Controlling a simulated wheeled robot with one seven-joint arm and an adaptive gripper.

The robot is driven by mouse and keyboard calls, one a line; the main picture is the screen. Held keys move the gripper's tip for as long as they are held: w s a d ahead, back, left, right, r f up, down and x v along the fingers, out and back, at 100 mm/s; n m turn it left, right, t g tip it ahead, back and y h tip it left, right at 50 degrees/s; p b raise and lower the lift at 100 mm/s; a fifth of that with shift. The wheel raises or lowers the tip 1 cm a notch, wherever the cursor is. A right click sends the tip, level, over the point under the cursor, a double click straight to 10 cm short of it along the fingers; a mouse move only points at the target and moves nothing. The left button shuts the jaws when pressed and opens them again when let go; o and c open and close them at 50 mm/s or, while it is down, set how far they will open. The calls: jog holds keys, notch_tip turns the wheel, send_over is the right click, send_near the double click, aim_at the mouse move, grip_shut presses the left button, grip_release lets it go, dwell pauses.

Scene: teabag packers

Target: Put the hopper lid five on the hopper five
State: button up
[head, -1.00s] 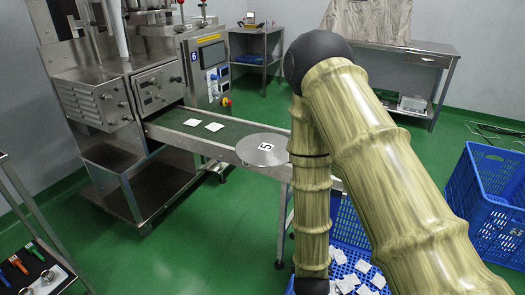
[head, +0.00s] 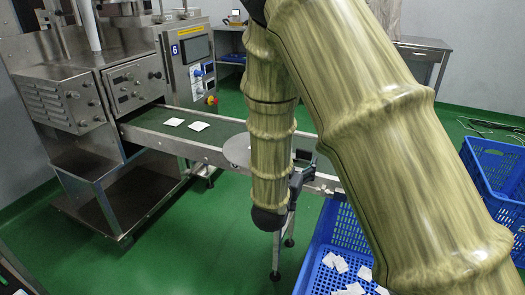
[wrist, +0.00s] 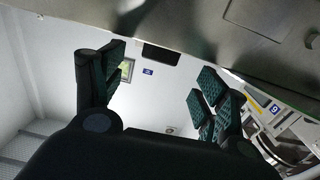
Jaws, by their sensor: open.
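The hopper lid five, a round grey metal disc (head: 236,150), lies on the near end of the conveyor in the head view. My arm hides most of it, including its label. My gripper (wrist: 160,82) is open and empty in the wrist view, with its two dark fingers spread apart in front of a pale wall. In the head view dark parts at the end of my arm show just right of the lid, mostly behind the arm, and I cannot tell their gap to it. I cannot make out hopper five in any view.
A steel machine labelled 6 (head: 184,62) stands at the left. Its conveyor (head: 150,127) carries two white teabags. A blue crate (head: 318,262) with several teabags is below the conveyor end. Another blue crate (head: 497,180) is at the right. Green floor is open at front left.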

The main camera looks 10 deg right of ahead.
aim_at(304, 151)
jog(key=shift+b+x, duration=0.7)
jog(key=shift+x, duration=2.95)
jog(key=c, duration=1.5)
jog(key=shift+o, duration=0.2)
jog(key=shift+r, duration=0.1)
